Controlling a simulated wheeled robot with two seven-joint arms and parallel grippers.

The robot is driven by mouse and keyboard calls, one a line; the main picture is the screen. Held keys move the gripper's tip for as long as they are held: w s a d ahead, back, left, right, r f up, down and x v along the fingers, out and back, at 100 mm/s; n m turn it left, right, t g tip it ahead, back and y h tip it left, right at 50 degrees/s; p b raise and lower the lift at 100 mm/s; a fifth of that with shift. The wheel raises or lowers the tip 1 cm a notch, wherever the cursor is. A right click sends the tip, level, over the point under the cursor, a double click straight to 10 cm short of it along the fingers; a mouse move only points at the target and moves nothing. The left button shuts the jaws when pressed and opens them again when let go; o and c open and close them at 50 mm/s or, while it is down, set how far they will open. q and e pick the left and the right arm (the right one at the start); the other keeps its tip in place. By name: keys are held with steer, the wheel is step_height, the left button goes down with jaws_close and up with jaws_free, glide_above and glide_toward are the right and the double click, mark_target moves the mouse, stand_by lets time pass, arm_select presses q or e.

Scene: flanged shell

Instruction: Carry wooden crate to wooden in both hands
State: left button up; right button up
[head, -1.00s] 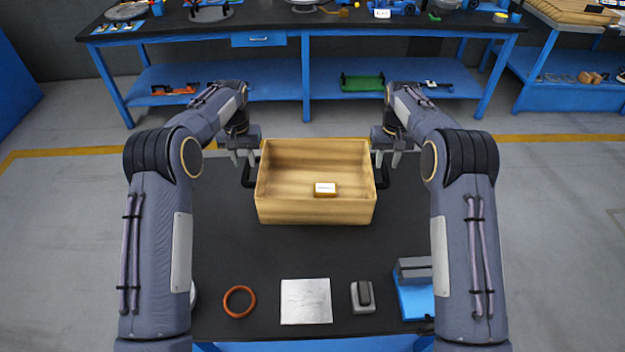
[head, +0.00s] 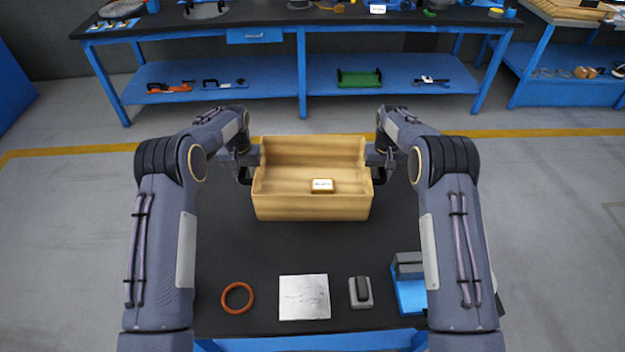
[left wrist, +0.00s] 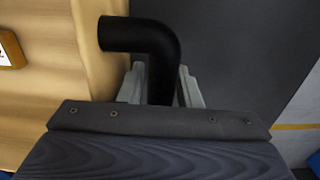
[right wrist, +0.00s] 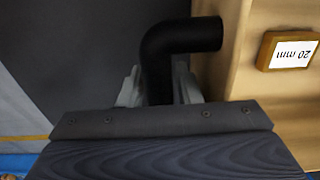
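The wooden crate (head: 312,208) is an open, light-brown box on the far part of the dark table, with a black handle on each end. My left gripper (head: 243,172) is at its left end. In the left wrist view the black left handle (left wrist: 162,55) passes between the fingers, which sit close against both sides. My right gripper (head: 382,170) is at the right end, and the right handle (right wrist: 160,60) is likewise between its fingers. The crate looks level and resting on the table. A small block (head: 322,186) lies inside it; its label reads 20 mm in the right wrist view.
Near the table's front lie an orange ring (head: 238,298), a silvery plate (head: 304,298), a grey block (head: 360,292) and a blue-and-grey fixture (head: 409,285). Beyond the table is open floor with a yellow line, then a blue workbench (head: 300,35) with loaded shelves.

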arm_select(q)
steer(key=shift+c, duration=0.4)
arm_select(e)
steer(key=shift+c, duration=0.4)
arm_select(q)
jaws_close()
arm_select(e)
jaws_close()
arm_select(q)
steer(key=shift+w+r, duration=0.1)
arm_select(e)
steer(key=shift+w+r, duration=0.1)
steer(key=shift+r, duration=0.1)
